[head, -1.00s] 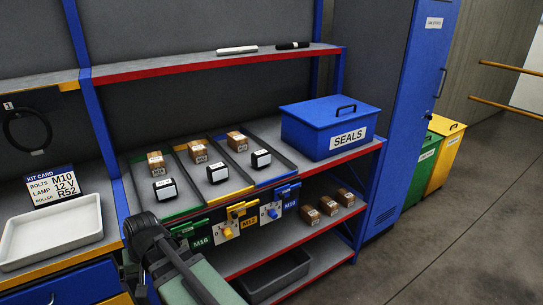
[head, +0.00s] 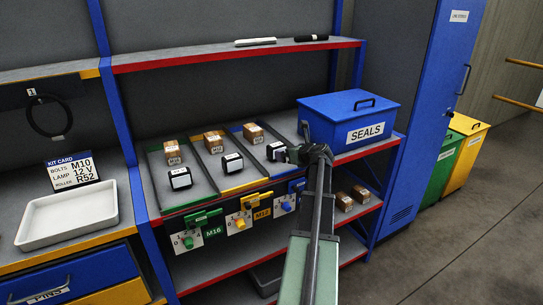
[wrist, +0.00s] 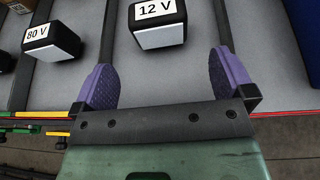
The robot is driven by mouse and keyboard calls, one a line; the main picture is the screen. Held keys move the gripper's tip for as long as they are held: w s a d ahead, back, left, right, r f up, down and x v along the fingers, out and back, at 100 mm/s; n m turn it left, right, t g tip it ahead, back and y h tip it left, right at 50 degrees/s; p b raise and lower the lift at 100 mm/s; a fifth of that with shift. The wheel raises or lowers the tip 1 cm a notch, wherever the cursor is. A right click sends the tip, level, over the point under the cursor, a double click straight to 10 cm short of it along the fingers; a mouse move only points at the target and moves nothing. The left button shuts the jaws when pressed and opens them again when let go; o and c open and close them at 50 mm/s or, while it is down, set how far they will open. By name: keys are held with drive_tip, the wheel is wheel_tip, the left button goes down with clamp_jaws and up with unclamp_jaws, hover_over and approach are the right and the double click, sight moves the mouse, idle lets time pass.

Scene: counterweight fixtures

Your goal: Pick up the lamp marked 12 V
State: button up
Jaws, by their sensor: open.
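The lamp marked 12 V (wrist: 157,24) is a black block with a white and silver face, ahead of my gripper (wrist: 165,72) in the wrist view. My gripper is open, its two purple-padded fingers apart, with the lamp beyond and between their lines. It is not touching the lamp. In the head view this lamp (head: 276,151) sits in the blue-edged lane, partly hidden by my gripper (head: 308,153). A similar lamp marked 80 V (wrist: 50,41) stands in the lane to the left; it also shows in the head view (head: 232,162).
Another lamp (head: 180,178) stands in the green-edged lane. Brown boxes (head: 213,142) sit behind the lamps. A blue SEALS bin (head: 349,118) stands close right of my gripper. A kit card (head: 73,171) and an empty white tray (head: 68,215) are at left.

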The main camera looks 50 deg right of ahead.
sight(271, 149)
drive_tip(key=b+x, duration=0.2)
drive_tip(key=x, duration=0.3)
drive_tip(key=b+x, duration=0.2)
drive_tip(key=x, duration=0.3)
drive_tip(key=shift+w+d+f, duration=0.1)
drive_tip(key=shift+w+f, duration=0.2)
drive_tip(key=shift+f, duration=0.1)
drive_tip(key=shift+r, duration=0.1)
drive_tip(key=shift+c, duration=0.3)
drive_tip(key=c, duration=0.9)
